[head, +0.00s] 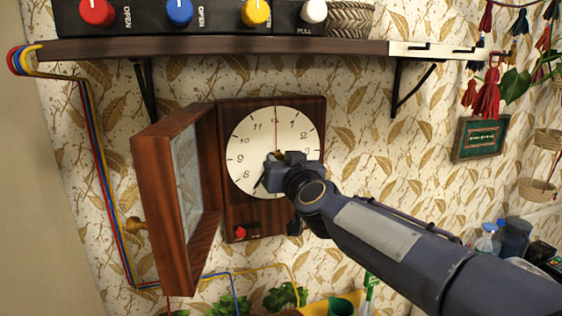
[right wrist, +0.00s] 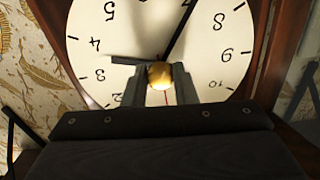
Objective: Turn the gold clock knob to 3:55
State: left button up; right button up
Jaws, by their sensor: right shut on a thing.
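The wall clock (head: 240,140) has a cream dial in a brown wooden case, with its glazed door (head: 160,205) swung open to the left. My right gripper (head: 275,160) is at the dial's centre and hides part of it. In the right wrist view the dial is upside down, and the gripper (right wrist: 160,84) is shut on the gold knob (right wrist: 160,75). The short black hand (right wrist: 126,60) points between 3 and 4. The long black hand (right wrist: 180,30) points near 7. The thin red hand (head: 276,128) points to 12. My left gripper is not in view.
A shelf (head: 220,48) with coloured knobs runs above the clock. A red button (head: 240,233) is low on the case. Cables (head: 95,170) run down the wall at left. A small framed board (head: 480,138) hangs at right. The wall between clock and board is clear.

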jog(key=m+b, duration=0.1)
jog(key=m, duration=2.1)
jog(key=shift+m, duration=0.4)
dwell(0.3)
jog(key=o, duration=1)
jog(key=shift+s, duration=0.1)
jog(key=b+v, duration=0.1)
jog(key=v, duration=0.6)
jog(key=shift+s+r, duration=0.1)
jog(key=shift+s, duration=0.2)
